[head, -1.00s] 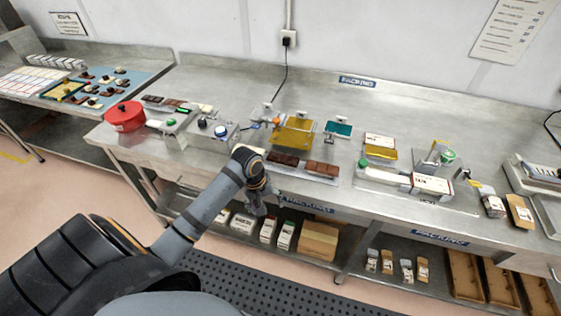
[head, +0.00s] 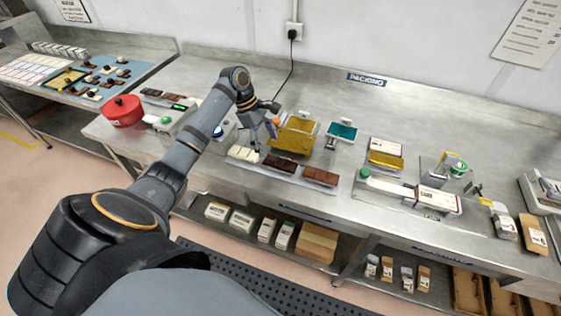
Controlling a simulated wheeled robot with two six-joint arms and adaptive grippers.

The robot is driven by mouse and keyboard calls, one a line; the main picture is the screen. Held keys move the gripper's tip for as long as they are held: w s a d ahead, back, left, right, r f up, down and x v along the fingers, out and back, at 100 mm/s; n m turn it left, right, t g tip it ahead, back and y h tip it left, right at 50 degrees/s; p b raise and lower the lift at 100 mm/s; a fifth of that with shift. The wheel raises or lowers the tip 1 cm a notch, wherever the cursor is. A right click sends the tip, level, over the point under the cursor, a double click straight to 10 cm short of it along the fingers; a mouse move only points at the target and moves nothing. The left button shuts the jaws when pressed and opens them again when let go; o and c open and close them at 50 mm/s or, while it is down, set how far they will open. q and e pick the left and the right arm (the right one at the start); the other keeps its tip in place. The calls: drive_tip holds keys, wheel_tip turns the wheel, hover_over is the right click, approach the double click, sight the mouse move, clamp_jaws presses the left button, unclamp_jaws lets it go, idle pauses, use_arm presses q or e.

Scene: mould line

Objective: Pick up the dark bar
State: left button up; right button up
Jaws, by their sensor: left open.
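The dark bar (head: 281,163) lies on a pale tray (head: 262,167) near the front edge of the packing table, between a white bar (head: 243,154) and a milk-brown bar (head: 321,176). My left gripper (head: 263,139) is open, pointing down above and behind the white and dark bars, apart from the dark bar. Its fingers are small in the head view and partly merge with the equipment behind. My right gripper is not in view.
A yellow-gold holder (head: 295,135) stands just behind the dark bar, with a teal one (head: 342,131) to its right. A red pot (head: 122,110) is at the left. A sealer-like device (head: 410,191) is to the right. The table's back strip is clear.

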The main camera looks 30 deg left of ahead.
sight(280, 162)
use_arm(q)
drive_tip(key=shift+d+f, duration=0.25)
drive_tip(key=shift+f, duration=0.3)
drive_tip(key=shift+w+d+f, duration=0.1)
drive_tip(key=shift+w+f, duration=0.05)
drive_tip(key=shift+f, duration=0.2)
drive_tip(key=shift+w+d+f+p, duration=0.1)
drive_tip(key=shift+d+f+p, duration=0.15)
drive_tip(key=shift+p, duration=0.05)
drive_tip(key=x, duration=0.2)
drive_tip(key=p+x, duration=0.1)
drive_tip(key=x, duration=0.1)
drive_tip(key=shift+d+r, duration=0.15)
drive_tip(key=shift+d, duration=0.1)
drive_tip(key=shift+w+f, duration=0.1)
drive_tip(key=shift+f, duration=0.15)
drive_tip(key=c, duration=1.2)
drive_tip(key=shift+c, duration=0.2)
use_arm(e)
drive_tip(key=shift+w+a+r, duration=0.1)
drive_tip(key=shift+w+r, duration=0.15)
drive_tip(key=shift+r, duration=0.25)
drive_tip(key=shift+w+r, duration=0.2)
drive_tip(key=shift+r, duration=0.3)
use_arm(q)
drive_tip(key=shift+r, duration=0.1)
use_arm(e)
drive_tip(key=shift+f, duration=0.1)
